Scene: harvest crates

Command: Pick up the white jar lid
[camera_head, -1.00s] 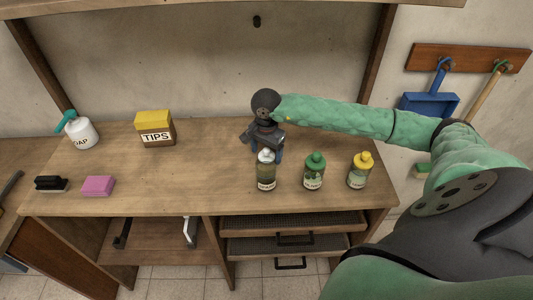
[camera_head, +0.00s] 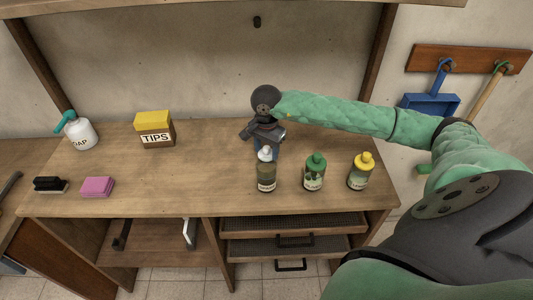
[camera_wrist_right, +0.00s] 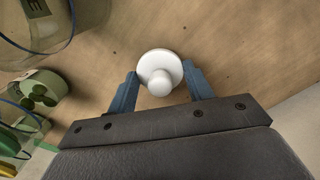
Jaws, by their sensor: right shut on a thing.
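The white jar lid (camera_wrist_right: 160,72) is a disc with a round knob, between the blue fingers of my right gripper (camera_wrist_right: 160,88) in the right wrist view. The gripper is shut on it. In the head view my right gripper (camera_head: 264,141) is behind the left-hand jar (camera_head: 266,178). The white lid (camera_head: 265,153) shows at that jar's top; I cannot tell whether they touch. The fingers are partly hidden there. My left gripper is not in view.
A green-lidded jar (camera_head: 315,173) and a yellow-lidded jar (camera_head: 360,172) stand to the right. A soap bottle (camera_head: 80,134), TIPS box (camera_head: 156,130), pink sponge (camera_head: 97,187) and black brush (camera_head: 50,185) are at left. The bench middle (camera_head: 205,165) is clear.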

